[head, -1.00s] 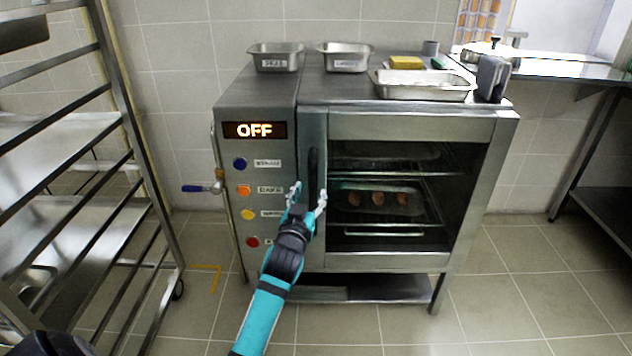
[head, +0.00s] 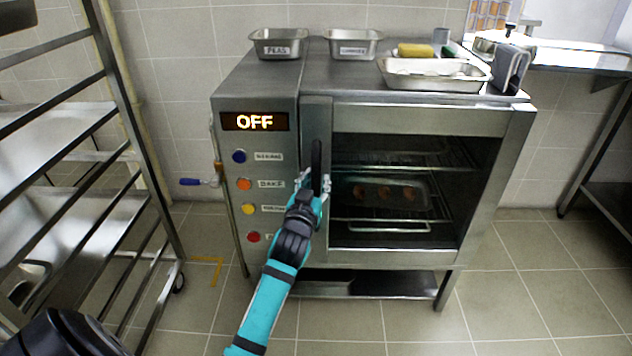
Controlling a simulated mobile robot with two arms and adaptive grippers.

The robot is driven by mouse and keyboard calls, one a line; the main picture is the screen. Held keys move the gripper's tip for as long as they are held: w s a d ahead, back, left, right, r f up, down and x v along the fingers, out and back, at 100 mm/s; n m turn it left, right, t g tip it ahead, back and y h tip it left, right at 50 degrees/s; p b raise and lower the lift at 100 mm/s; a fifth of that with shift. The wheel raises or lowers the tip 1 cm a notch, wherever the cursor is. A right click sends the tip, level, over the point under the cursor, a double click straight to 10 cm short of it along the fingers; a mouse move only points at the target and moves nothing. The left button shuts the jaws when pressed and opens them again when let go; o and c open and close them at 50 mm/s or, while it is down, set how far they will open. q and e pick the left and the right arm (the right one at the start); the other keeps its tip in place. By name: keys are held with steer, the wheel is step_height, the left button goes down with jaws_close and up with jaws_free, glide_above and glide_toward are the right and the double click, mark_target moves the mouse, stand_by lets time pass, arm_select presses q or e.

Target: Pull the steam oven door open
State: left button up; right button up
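The steam oven (head: 258,100) stands ahead, its display reading OFF. Its windowed door (head: 420,120) looks shut against the body. A dark vertical handle (head: 317,155) runs along the door's left side. My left gripper (head: 315,182) is at the lower part of this handle, one finger on each side, and looks closed on it. The fingers hide the handle's lower end. Through the window a tray (head: 395,222) with several small brown items shows on a rack. My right gripper is not in view.
A metal rack trolley (head: 130,120) stands at the left. Pans labelled PEAS (head: 278,43) and another label (head: 354,44), a larger tray (head: 432,75) and a yellow sponge (head: 415,50) sit on the oven. A blue-handled lever (head: 198,182) sticks out left. The floor in front is clear.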

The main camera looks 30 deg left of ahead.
arm_select(q)
jaws_close()
stand_by(0.7)
